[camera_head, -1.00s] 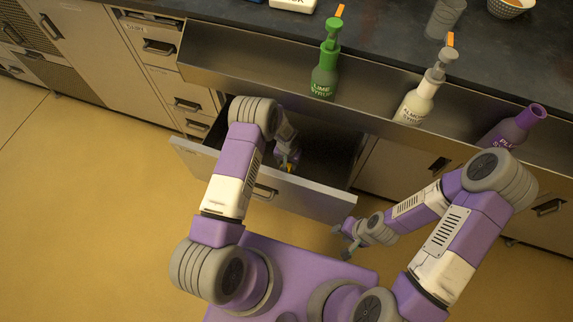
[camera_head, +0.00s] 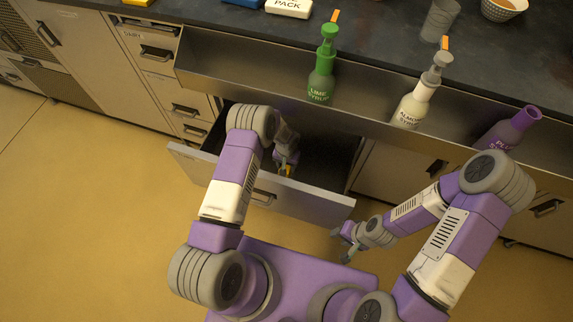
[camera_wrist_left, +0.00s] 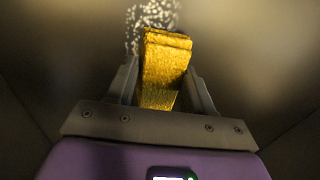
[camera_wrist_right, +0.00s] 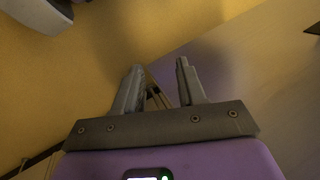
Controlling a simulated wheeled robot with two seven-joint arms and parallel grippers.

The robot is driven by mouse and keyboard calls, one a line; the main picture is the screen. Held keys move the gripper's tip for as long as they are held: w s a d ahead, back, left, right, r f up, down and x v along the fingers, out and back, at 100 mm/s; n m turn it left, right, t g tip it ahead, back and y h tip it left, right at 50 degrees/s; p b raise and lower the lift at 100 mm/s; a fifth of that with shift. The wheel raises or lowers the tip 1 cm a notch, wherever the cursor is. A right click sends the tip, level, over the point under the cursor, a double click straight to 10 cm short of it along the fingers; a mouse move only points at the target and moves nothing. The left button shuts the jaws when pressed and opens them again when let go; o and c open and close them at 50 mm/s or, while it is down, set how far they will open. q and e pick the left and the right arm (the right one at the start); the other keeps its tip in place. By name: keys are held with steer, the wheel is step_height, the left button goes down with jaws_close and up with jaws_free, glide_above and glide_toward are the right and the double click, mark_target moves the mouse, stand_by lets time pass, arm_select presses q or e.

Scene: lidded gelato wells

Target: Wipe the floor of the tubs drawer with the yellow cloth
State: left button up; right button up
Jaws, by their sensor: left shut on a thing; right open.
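The tubs drawer (camera_head: 300,203) is pulled open below the counter. My left gripper (camera_head: 287,170) reaches down inside it. In the left wrist view my left gripper (camera_wrist_left: 164,90) is shut on the folded yellow cloth (camera_wrist_left: 164,65), which sticks out beyond the fingertips. A speckled whitish patch (camera_wrist_left: 150,14) shows on the drawer floor just past the cloth; part of it is hidden behind the cloth. Whether the cloth touches the floor is hard to tell. My right gripper (camera_head: 340,243) is open and empty outside the drawer, near its front right corner; it also shows in the right wrist view (camera_wrist_right: 160,85).
A rail along the counter front holds a green lime syrup bottle (camera_head: 321,78), an almond syrup bottle (camera_head: 413,105) and a purple bottle (camera_head: 505,132). A grey cup (camera_head: 440,18) and a bowl (camera_head: 503,8) stand on the counter. Floor at left is clear.

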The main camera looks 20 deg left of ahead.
arm_select(q)
steer(key=shift+f, duration=0.6)
